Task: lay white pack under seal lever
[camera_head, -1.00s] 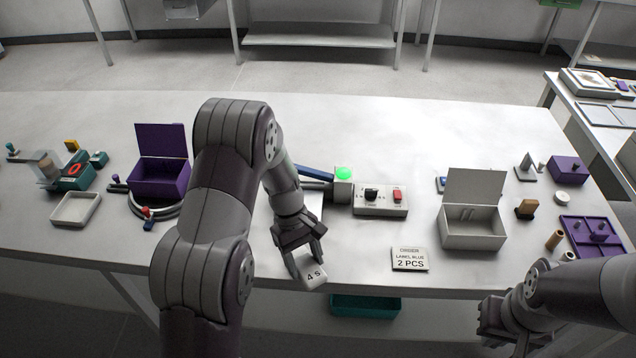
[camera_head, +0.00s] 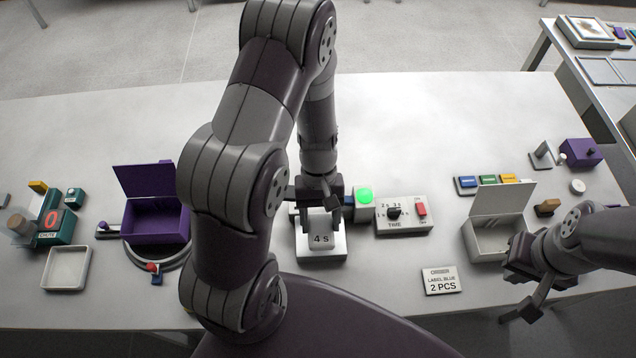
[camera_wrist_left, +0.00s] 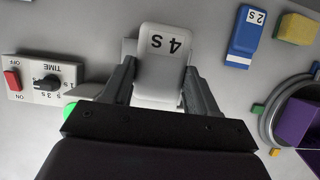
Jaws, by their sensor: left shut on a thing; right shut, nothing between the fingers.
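The white pack marked "4 S" (camera_head: 321,238) is between the fingers of my left gripper (camera_head: 320,222), which is shut on it. The pack is over the white plate of the sealer (camera_head: 322,259); whether it touches the plate I cannot tell. It also shows in the left wrist view (camera_wrist_left: 161,60), its label upside down. The seal lever is mostly hidden behind my left arm and gripper. A lit green lamp (camera_head: 365,196) stands just right of the gripper. My right gripper (camera_head: 525,306) is shut and empty at the right front, near the open grey box.
A timer box (camera_head: 405,222) with a black knob and red switch is right of the sealer. An order card (camera_head: 440,281) lies in front. A purple box (camera_head: 152,219), a white tray (camera_head: 66,268) and a teal counter device (camera_head: 52,225) are at left. The open grey box (camera_head: 482,240) is right.

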